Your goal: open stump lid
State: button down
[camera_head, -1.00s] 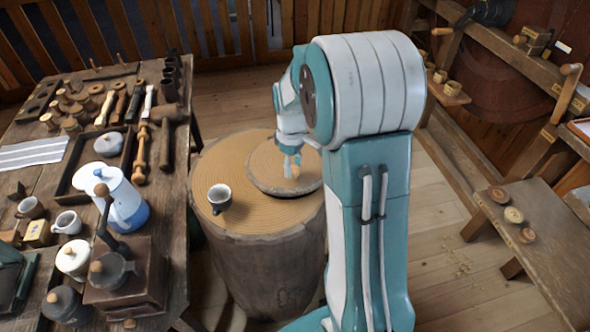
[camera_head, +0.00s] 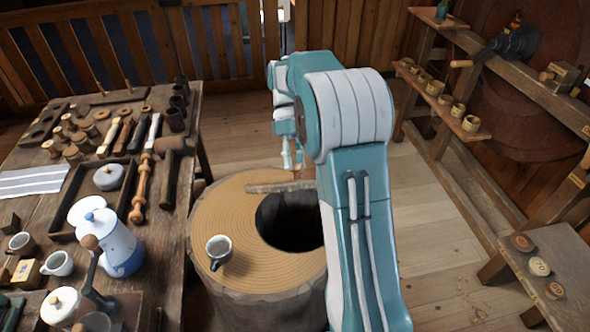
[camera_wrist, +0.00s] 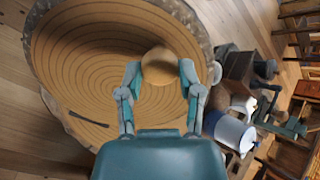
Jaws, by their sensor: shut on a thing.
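The stump (camera_head: 215,215) stands on the floor with a ringed, light-brown top and bark around it. A dark round hole (camera_head: 290,222) is open in its top. The round lid (camera_head: 272,187) is raised and seen nearly edge-on above the hole's far side, partly hidden by my arm. My gripper (camera_head: 295,165) is above it; in the wrist view my gripper (camera_wrist: 160,72) is shut on the lid's round wooden knob (camera_wrist: 160,64). A ringed wooden surface (camera_wrist: 90,60) lies behind the knob.
A crowded workbench (camera_head: 105,190) is close on the left, with a coffee pot (camera_head: 120,245). A low bench (camera_head: 560,255) is at the right.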

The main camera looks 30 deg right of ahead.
jog(key=shift+w+d+r, duration=0.15)
jog(key=shift+w, duration=0.2)
jog(key=shift+c, duration=1.3)
grip_release()
